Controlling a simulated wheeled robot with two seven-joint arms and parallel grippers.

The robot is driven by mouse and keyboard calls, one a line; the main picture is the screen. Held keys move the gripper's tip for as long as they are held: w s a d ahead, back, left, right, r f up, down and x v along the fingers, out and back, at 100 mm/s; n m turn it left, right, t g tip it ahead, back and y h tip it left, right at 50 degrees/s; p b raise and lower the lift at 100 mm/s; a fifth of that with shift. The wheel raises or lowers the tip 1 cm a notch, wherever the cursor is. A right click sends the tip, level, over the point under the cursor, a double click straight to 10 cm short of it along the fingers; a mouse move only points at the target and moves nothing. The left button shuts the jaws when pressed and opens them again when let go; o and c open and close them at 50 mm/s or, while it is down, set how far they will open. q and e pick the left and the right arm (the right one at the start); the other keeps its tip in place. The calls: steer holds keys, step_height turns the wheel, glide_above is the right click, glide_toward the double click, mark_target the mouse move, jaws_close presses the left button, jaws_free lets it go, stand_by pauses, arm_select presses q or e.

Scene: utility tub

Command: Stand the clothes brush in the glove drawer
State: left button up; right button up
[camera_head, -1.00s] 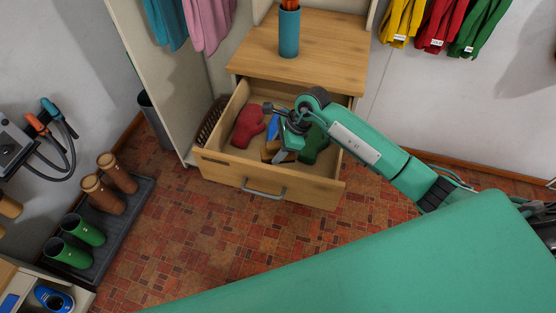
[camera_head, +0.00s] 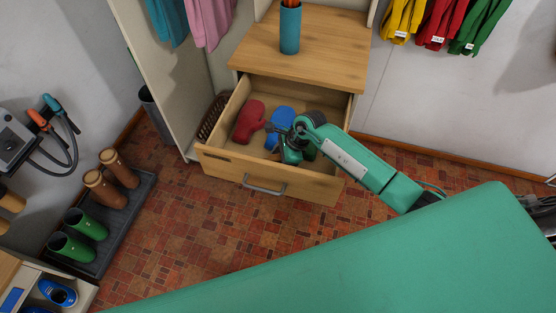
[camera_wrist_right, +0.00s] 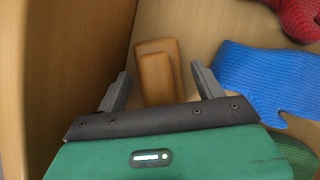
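The glove drawer (camera_head: 228,170) is pulled out from the wooden cabinet. In the right wrist view the clothes brush (camera_wrist_right: 155,72) is a brown wooden block with a narrower piece nearer the camera; it is near the drawer's wooden wall. I cannot tell whether it is upright. My right gripper (camera_wrist_right: 161,84) is open, one finger on each side of the brush with visible gaps. In the head view my right gripper (camera_head: 290,150) is down inside the drawer, and the brush is hidden by my arm. My left gripper is not in view.
A red mitten (camera_head: 249,121) and a blue mitten (camera_head: 281,118) lie in the drawer; a green one (camera_wrist_right: 297,154) is partly covered. A teal cup (camera_head: 290,30) stands on the cabinet top. A dark woven basket (camera_head: 213,117) is left of the drawer.

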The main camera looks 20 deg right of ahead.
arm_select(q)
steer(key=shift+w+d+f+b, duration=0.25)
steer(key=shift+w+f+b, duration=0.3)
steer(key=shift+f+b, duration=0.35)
arm_select(e)
steer(key=v, duration=1.2)
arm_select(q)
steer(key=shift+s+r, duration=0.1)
